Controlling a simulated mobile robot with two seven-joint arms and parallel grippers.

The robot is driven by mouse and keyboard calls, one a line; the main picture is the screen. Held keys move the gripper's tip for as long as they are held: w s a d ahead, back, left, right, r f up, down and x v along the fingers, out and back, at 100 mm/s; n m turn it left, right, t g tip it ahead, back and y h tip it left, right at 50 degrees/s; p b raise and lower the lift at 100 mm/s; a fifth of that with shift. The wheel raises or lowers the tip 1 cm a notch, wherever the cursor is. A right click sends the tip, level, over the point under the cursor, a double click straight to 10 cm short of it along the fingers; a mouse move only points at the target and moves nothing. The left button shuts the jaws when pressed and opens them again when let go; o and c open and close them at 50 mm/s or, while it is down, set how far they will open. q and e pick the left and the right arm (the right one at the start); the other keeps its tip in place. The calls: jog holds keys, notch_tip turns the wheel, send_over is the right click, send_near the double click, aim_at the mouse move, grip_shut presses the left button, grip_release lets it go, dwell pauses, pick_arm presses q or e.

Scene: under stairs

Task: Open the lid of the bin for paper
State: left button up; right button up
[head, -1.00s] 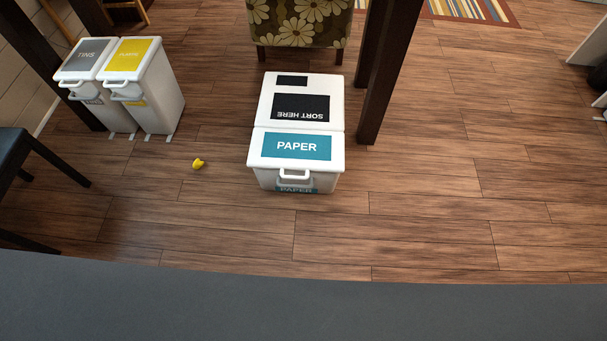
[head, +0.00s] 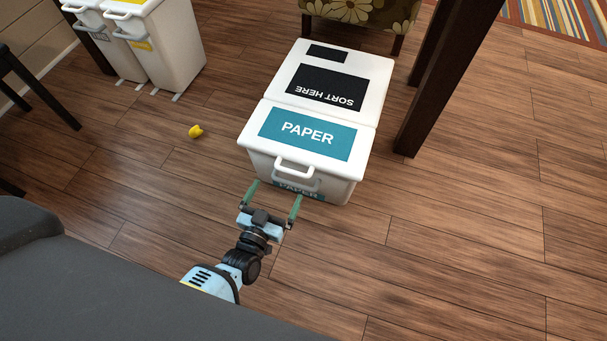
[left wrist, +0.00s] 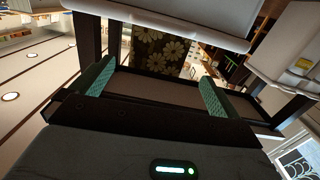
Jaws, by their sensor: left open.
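The white paper bin (head: 330,186) stands on the wood floor in the head view. Its closed lid (head: 360,150) has a teal PAPER label and a white loop handle (head: 297,169) at the front edge. My left gripper (head: 273,190) is open and empty, just in front of the bin and below the handle in the picture. Its green fingers point toward the bin's front; I cannot tell whether they touch it. The left wrist view shows the open fingers (left wrist: 156,84), with a white edge (left wrist: 185,22) above them. My right gripper is not in view.
Two white bins (head: 165,45) stand at the upper left. A small yellow object (head: 195,131) lies on the floor. A dark post (head: 440,85) rises right of the paper bin, and a floral chair (head: 365,12) is behind it. The floor to the right is clear.

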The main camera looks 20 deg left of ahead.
pick_arm(q)
jog(key=w+f+b, duration=0.1)
jog(key=f, duration=0.1)
jog(key=w+f+b, duration=0.1)
jog(key=f, duration=0.1)
jog(key=shift+w+d+b, duration=0.3)
jog(key=shift+w+b, duration=0.05)
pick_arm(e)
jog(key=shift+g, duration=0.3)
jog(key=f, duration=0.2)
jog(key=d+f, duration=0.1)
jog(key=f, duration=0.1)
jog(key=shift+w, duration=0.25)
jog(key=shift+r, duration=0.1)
